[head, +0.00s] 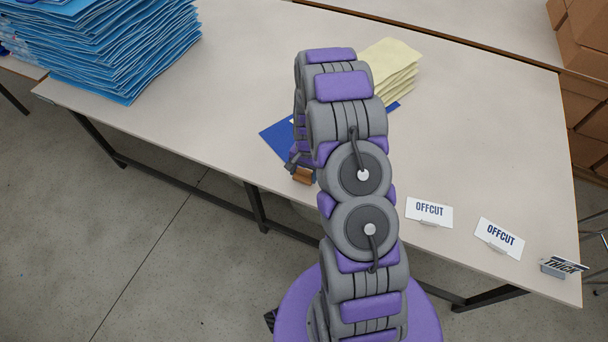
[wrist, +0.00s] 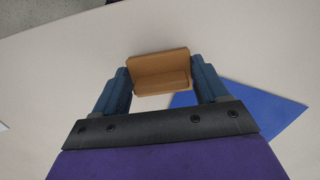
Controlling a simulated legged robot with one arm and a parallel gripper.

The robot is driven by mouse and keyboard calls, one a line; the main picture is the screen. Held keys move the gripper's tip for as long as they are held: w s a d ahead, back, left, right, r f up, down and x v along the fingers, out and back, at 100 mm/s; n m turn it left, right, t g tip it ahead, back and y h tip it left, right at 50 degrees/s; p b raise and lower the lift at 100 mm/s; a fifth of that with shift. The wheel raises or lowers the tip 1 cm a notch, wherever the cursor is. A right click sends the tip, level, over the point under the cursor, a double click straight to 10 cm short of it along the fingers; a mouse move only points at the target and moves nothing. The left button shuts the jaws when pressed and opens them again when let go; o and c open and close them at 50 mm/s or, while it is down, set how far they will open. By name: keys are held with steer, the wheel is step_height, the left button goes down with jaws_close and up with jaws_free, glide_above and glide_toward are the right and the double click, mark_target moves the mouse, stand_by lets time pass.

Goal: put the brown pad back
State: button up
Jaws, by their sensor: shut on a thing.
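The brown pad (wrist: 160,66) is a small brown block with a raised step, seen between my fingers in the wrist view. My gripper (wrist: 160,82) is shut on it, with a blue finger on each side. In the head view the brown pad (head: 303,175) shows just below my gripper (head: 302,164), near the table's front edge. My arm hides part of the gripper there. I cannot tell whether the pad touches the table.
A blue sheet (head: 277,143) lies flat on the table (head: 490,120) beside my gripper. A yellow stack (head: 395,66) stands behind my arm, a tall blue stack (head: 120,45) at far left.

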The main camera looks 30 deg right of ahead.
steer(key=shift+f, duration=0.6)
steer(key=o, duration=1)
